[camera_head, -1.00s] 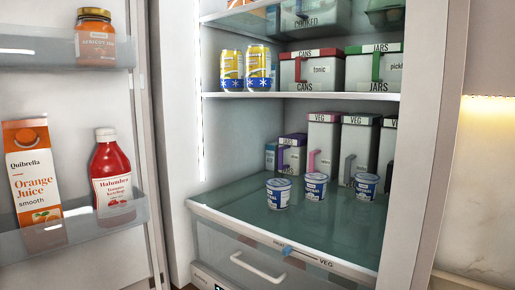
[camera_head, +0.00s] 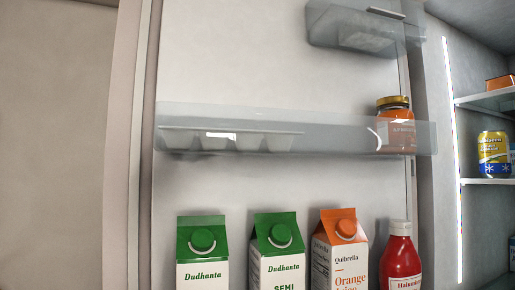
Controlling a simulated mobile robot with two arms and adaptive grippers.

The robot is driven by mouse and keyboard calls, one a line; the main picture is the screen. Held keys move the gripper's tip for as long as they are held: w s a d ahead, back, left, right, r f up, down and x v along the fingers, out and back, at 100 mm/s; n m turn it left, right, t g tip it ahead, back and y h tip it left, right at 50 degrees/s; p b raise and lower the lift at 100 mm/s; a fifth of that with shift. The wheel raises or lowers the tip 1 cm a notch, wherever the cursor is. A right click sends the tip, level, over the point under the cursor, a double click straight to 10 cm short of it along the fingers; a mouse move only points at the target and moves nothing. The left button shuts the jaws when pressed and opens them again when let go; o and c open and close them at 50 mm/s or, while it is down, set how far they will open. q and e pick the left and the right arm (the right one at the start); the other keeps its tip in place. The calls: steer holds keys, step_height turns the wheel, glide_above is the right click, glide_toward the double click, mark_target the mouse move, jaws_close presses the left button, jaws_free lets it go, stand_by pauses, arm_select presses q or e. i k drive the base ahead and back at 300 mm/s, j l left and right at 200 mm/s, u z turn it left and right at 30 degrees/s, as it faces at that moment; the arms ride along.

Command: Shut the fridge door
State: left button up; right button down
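The fridge door (camera_head: 270,55) stands open and fills the middle of the view, its inner side facing me. Its outer edge is at the left and its hinge side meets the fridge body at the right. The fridge interior (camera_head: 485,235) shows only as a narrow strip at the right, with its lit side wall. The door's racks hold cartons, a jar and a bottle. Neither of my grippers is in view.
The middle door rack (camera_head: 350,138) holds an egg tray (camera_head: 232,135) and an orange jar (camera_head: 396,125). Below stand two green-topped cartons (camera_head: 203,270), an orange juice carton (camera_head: 340,262) and a ketchup bottle (camera_head: 401,260). A plain beige surface (camera_head: 50,150) lies left of the door.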

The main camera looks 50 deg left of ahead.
mark_target(237, 111)
steer(key=j+z, duration=0.15)
steer(key=j, duration=0.3)
steer(key=k+j+z, duration=0.15)
steer(key=j, duration=0.3)
steer(key=j+z, duration=0.15)
steer(key=j, duration=0.35)
steer(key=k+j+z, duration=0.15)
steer(key=j, duration=0.25)
steer(key=k+j+z, duration=0.1)
steer(key=j, duration=0.35)
steer(key=k+j+z, duration=0.15)
steer(key=j, duration=0.25)
